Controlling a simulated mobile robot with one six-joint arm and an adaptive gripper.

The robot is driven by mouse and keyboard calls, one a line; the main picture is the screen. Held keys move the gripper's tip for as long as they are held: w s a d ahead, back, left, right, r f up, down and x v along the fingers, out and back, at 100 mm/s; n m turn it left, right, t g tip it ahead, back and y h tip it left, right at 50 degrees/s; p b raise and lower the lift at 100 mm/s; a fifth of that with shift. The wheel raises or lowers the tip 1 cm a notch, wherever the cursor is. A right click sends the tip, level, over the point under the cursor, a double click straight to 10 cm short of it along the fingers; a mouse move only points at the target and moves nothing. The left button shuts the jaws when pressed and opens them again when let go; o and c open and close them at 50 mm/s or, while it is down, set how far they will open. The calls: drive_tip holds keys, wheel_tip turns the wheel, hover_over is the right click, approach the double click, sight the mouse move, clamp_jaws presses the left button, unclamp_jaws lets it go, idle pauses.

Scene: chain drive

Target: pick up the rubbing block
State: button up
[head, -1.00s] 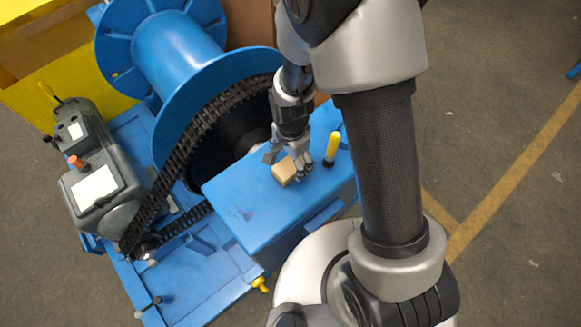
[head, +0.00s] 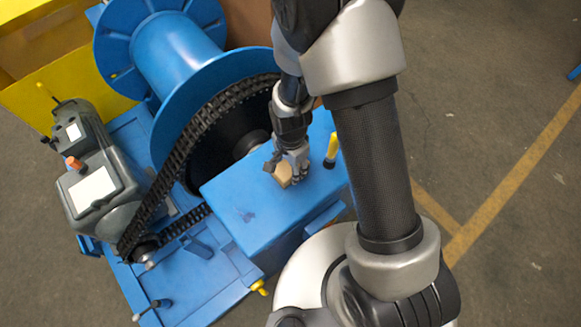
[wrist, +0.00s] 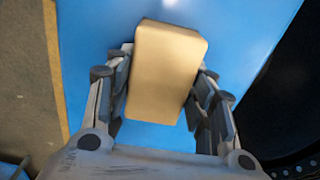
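The rubbing block (head: 284,178) is a small tan block on the flat top of a blue box. In the wrist view the rubbing block (wrist: 166,70) lies between my two fingers, slightly tilted, its broad face toward the camera. My gripper (head: 289,170) is down at the block, with its fingers partly hiding it in the head view. In the wrist view my gripper (wrist: 165,85) is open around the block, one finger on each side. The gaps are narrow, and contact at the fingertips is hard to make out.
A yellow-handled tool (head: 332,148) stands upright close to the right of my gripper. The blue box top (head: 240,207) is clear to the left. A black chain (head: 190,140) runs beside it around a large blue drum (head: 175,50). A grey motor (head: 100,185) stands at left.

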sight(290, 166)
drive_tip(key=c, duration=0.5)
wheel_tip(290, 166, up, 20)
drive_tip(key=p, duration=0.5)
